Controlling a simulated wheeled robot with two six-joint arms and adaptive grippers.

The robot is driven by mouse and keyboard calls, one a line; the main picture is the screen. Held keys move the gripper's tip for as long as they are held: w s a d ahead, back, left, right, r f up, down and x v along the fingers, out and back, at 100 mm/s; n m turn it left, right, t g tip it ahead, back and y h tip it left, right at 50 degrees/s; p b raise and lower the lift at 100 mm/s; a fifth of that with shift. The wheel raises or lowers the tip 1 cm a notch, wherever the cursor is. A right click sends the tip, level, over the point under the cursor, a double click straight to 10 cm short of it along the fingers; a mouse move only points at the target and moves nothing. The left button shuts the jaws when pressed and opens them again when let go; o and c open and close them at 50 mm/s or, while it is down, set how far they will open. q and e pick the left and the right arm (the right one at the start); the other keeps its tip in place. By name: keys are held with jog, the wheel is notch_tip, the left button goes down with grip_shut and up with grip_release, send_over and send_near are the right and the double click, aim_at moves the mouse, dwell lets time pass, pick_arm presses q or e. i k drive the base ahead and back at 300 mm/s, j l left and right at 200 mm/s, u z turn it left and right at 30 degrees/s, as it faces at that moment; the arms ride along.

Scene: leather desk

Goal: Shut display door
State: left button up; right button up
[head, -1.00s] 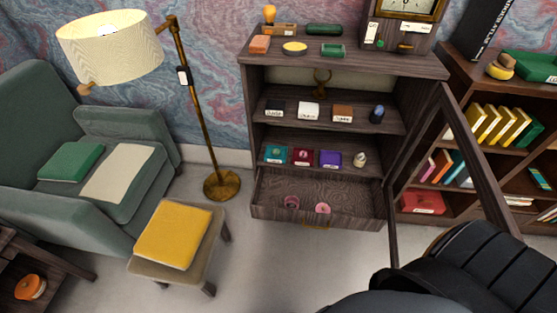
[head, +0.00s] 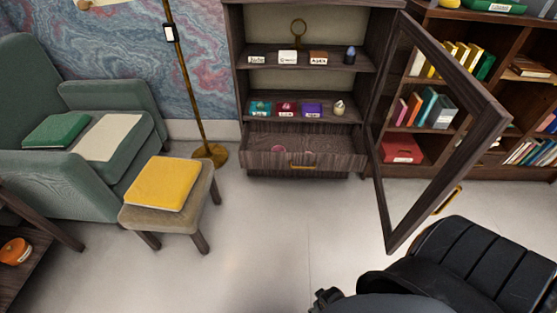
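The display door (head: 493,132) is a dark wood frame with a clear pane. It stands wide open, swung out toward me from the right side of the dark wood display cabinet (head: 242,85). Its brass handle (head: 447,201) is on the lower outer part of the frame. The cabinet's shelves are exposed and hold small labelled items, with a ring-shaped brass piece (head: 298,30) at the back. The drawer (head: 265,160) below is pulled out, with pink items partly visible inside. Neither gripper can be made out in the head view.
A black padded seat-like shape (head: 470,265) fills the lower right, near the door's lower corner. A bookcase (head: 470,172) stands behind the door. A stool with a yellow cushion (head: 163,183) and a green armchair (head: 60,193) are at left. The floor before the cabinet is clear.

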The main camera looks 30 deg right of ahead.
aim_at(492, 120)
jog(key=l+z, duration=0.15)
jog(key=l, duration=0.55)
jog(key=l+z, duration=0.15)
jog(key=l, duration=0.55)
jog(key=l+z, duration=0.2)
jog(key=l, duration=0.5)
jog(key=i+l+z, duration=0.15)
jog(key=l, duration=0.5)
